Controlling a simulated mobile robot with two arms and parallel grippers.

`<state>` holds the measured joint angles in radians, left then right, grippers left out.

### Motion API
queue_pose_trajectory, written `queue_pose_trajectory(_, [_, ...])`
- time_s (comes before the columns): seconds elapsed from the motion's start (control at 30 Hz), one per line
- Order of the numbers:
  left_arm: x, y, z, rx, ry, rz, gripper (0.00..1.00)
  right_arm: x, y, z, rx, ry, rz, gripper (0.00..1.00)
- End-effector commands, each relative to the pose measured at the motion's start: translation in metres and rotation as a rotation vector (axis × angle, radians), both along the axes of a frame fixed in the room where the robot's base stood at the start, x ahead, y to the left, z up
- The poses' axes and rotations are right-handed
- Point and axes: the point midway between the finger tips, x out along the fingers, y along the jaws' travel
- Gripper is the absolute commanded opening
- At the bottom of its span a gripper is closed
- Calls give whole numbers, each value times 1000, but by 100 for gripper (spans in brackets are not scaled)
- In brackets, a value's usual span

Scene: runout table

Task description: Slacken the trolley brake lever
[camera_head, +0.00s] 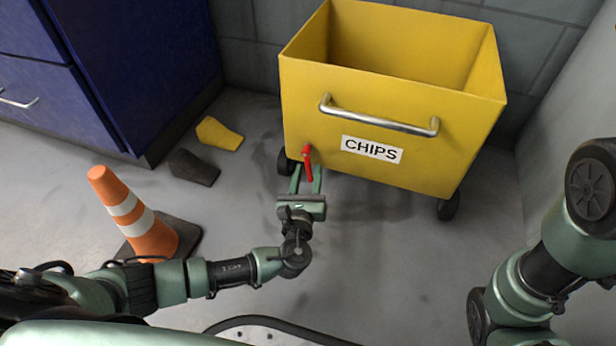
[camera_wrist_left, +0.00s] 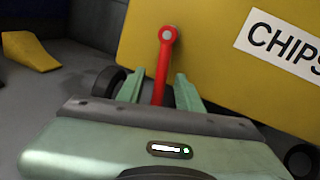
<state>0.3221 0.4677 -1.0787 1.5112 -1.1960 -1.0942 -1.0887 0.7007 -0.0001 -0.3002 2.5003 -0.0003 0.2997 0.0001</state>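The trolley is a yellow bin (camera_head: 400,110) on dark castors, with a CHIPS label and a metal bar handle. Its red brake lever (camera_head: 308,158) hangs from a pivot low on the front face, near the left corner. My left gripper (camera_head: 306,174) is at the lever, its two green fingers open. In the left wrist view the red lever (camera_wrist_left: 163,62) runs down between the fingertips (camera_wrist_left: 160,88), with a gap showing on both sides. The lever's lower end is hidden behind the gripper body. My right arm shows at the right, but its gripper is out of view.
An orange and white cone (camera_head: 137,215) stands on a dark base at the left, close to my left arm. A yellow wedge (camera_head: 219,133) and a dark wedge (camera_head: 194,167) lie by the blue cabinet (camera_head: 130,70). The floor right of my left gripper is clear.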

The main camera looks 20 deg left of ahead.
Motion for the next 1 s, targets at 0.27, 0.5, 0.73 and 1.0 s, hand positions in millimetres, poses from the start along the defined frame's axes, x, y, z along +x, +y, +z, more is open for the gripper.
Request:
queue_pose_trajectory(0.27, [0,0,0,1,1,0,8,0,0,0,-1,-1,0,36])
queue_pose_trajectory(0.5, [-1,0,0,1,1,1,0,0,0,0,-1,-1,0,36])
queue_pose_trajectory(0.73, [-1,0,0,1,1,1,0,0,0,0,-1,-1,0,36])
queue_pose_trajectory(1.0, [-1,0,-1,1,1,1,0,0,0,0,-1,0,0,36])
